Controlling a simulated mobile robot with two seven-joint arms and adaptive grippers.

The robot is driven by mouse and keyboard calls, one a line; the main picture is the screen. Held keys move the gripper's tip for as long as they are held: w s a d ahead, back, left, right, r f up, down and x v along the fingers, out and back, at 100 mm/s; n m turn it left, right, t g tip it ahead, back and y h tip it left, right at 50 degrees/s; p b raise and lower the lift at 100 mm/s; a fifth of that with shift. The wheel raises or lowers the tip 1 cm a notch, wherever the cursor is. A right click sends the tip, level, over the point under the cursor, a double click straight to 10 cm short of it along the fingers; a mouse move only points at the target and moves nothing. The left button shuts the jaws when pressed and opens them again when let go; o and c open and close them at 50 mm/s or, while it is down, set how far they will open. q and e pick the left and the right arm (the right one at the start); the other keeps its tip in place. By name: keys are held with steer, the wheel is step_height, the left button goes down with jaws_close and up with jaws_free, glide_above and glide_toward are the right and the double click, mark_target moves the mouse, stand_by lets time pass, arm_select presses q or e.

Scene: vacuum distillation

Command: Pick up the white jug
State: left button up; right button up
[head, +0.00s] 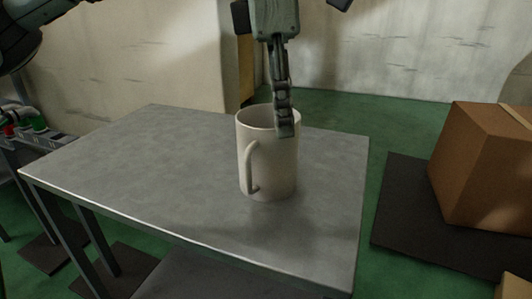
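The white jug (268,168) stands upright on the grey table, right of the table's middle, with its handle facing the front left. My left gripper (284,122) points down from above at the jug's right side. Its fingers show edge-on, one in front of the other, and overlap the rim. The fingertips cover a bit of the front right wall. I cannot tell whether they touch the jug or how far apart they are. My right gripper is out of view.
The grey metal table (150,160) is otherwise bare. A cardboard box (480,170) stands on a dark mat (395,225) on the green floor at the right. Equipment with red and green parts (25,122) is at the far left.

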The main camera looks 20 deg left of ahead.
mark_target(267, 129)
arm_select(q)
steer(key=f, duration=0.1)
steer(key=a+f+y, duration=0.1)
steer(key=a+f, duration=0.1)
steer(key=shift+s+f+g, duration=0.1)
steer(key=shift+s+g, duration=0.2)
step_height(267, 129, down, 7)
steer(key=shift+w+r, duration=0.1)
jaws_close()
